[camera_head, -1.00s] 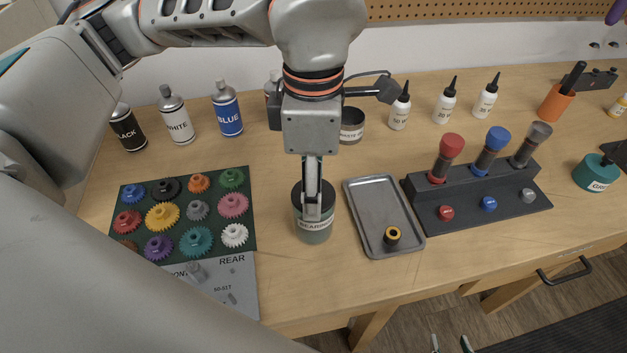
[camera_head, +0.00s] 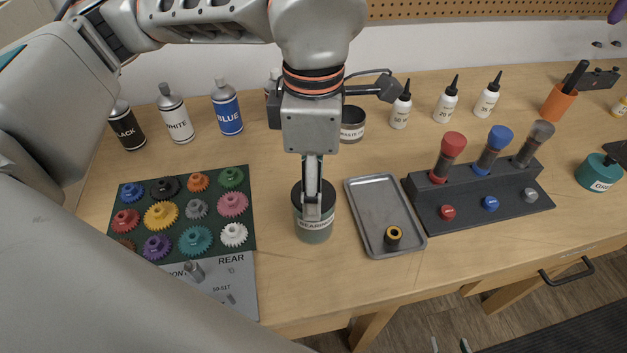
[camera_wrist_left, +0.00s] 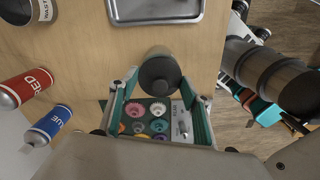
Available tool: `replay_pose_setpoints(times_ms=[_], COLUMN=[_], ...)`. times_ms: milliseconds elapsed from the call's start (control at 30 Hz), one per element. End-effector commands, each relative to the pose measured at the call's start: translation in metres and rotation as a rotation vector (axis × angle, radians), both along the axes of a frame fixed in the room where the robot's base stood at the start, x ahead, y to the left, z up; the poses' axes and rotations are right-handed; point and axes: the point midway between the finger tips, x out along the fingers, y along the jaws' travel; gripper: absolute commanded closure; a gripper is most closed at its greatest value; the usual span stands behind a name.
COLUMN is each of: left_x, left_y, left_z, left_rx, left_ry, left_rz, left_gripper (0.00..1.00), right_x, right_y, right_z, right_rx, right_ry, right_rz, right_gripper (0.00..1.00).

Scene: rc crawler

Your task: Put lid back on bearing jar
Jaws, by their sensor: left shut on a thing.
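The bearing jar (camera_head: 314,235) stands on the wooden bench, between the gear mat and the metal tray. Its dark lid (camera_head: 299,195) is on top, and the lid shows as a dark disc in the left wrist view (camera_wrist_left: 160,76). My left gripper (camera_head: 312,215) points down from above, shut on the lid, with one finger on each side. The fingers partly hide the lid, so I cannot tell whether it sits fully flush. My right gripper (camera_head: 449,344) shows only as two separated fingertips at the bottom edge, open and empty.
The metal tray (camera_head: 370,205) right of the jar holds a black-and-yellow ring part (camera_head: 393,237). The gear mat (camera_head: 245,205) lies left. A dark rack (camera_head: 420,200) with capped tubes stands right. A waste jar (camera_head: 352,125), spray cans and bottles stand behind. Bench in front of the jar is clear.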

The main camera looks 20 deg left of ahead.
Motion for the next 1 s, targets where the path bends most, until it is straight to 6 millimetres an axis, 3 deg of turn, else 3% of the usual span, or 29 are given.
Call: replay_pose_setpoints(times_ms=[467, 500, 567, 833, 900, 1000], left_x=[0.0004, 0.0004, 0.0003, 0.0003, 0.0003, 0.0002], left_y=[-0.0001, -0.0001, 0.0000, 0.0000, 0.0000, 0.0000], left_z=[-0.0001, -0.0001, -0.0001, -0.0001, -0.0002, -0.0002], left_rx=[-0.001, -0.001, -0.001, 0.000, 0.000, 0.000], left_ry=[-0.001, -0.001, -0.001, -0.001, -0.001, -0.001], left_rz=[0.001, 0.001, 0.001, 0.001, 0.001, 0.000], left_gripper=[0.67, 0.50, 0.34, 0.33, 0.17, 0.16], right_x=[0.0000, -0.0001, 0.0001, 0.0001, 0.0001, 0.0001], right_y=[0.0002, 0.0002, 0.0002, 0.0002, 0.0002, 0.0002], right_z=[-0.0010, -0.0009, -0.0007, -0.0007, -0.0007, -0.0007], right_rx=[0.000, 0.000, 0.000, 0.000, 0.000, 0.000], right_ry=[0.000, -0.001, -0.001, -0.001, -0.001, -0.001], right_rz=[0.000, 0.000, 0.000, 0.000, 0.000, 0.000], right_gripper=[0.60, 0.60, 0.60, 0.60, 0.60, 0.60])
